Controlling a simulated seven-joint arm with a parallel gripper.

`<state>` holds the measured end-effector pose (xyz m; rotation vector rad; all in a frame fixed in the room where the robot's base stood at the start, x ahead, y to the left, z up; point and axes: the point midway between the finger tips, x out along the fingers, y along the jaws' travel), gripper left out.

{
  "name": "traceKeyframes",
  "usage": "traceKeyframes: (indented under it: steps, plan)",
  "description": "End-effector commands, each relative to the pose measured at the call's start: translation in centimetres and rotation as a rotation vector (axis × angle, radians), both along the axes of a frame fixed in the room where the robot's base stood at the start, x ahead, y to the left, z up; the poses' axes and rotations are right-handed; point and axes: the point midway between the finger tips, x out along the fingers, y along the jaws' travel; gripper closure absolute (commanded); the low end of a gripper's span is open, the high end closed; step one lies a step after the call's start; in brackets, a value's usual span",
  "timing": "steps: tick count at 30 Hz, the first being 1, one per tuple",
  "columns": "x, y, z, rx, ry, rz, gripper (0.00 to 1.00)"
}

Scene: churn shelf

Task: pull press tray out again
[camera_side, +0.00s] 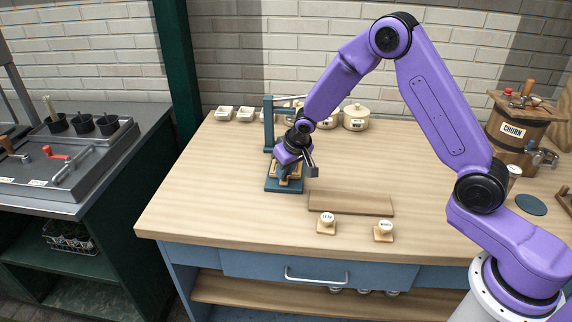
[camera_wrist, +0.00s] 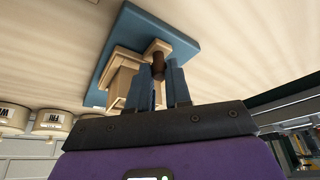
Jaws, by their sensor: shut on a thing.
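The press (camera_side: 270,132) is a blue frame with an upright post and a flat blue base (camera_side: 284,188), near the back middle of the counter. The wooden press tray (camera_side: 296,180) sits low at the base, partly hidden by my gripper (camera_side: 287,172). In the wrist view, the blue base (camera_wrist: 184,40) and the pale wooden tray (camera_wrist: 158,47) show beyond my fingers. My gripper (camera_wrist: 160,73) is shut on a dark brown knob (camera_wrist: 158,66) at the front of the tray. The far part of the tray is hard to make out.
A wooden board (camera_side: 350,204) lies just right of the press. Two stamps labelled LEAF (camera_side: 327,222) and WAVES (camera_side: 383,231) stand in front of it. Lidded pots (camera_side: 356,117) and small white dishes (camera_side: 245,114) line the back. The churn (camera_side: 515,135) stands right.

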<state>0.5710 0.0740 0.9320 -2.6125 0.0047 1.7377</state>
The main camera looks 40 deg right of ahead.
Motion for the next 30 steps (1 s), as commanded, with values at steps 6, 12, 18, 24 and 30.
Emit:
traceKeyframes:
  steps: [6,12,18,24,30]
  plan:
    - [-0.4,0.5,-0.1,-0.002,0.010,0.008,1.00]
    - [-0.4,0.5,-0.1,-0.002,0.009,0.008,0.56]
    - [-0.3,0.3,0.0,-0.002,0.007,0.006,0.56]
    - [-0.6,0.3,1.1,-0.001,0.002,0.006,0.56]
    - [-1.7,0.4,3.9,-0.001,0.001,0.006,0.56]
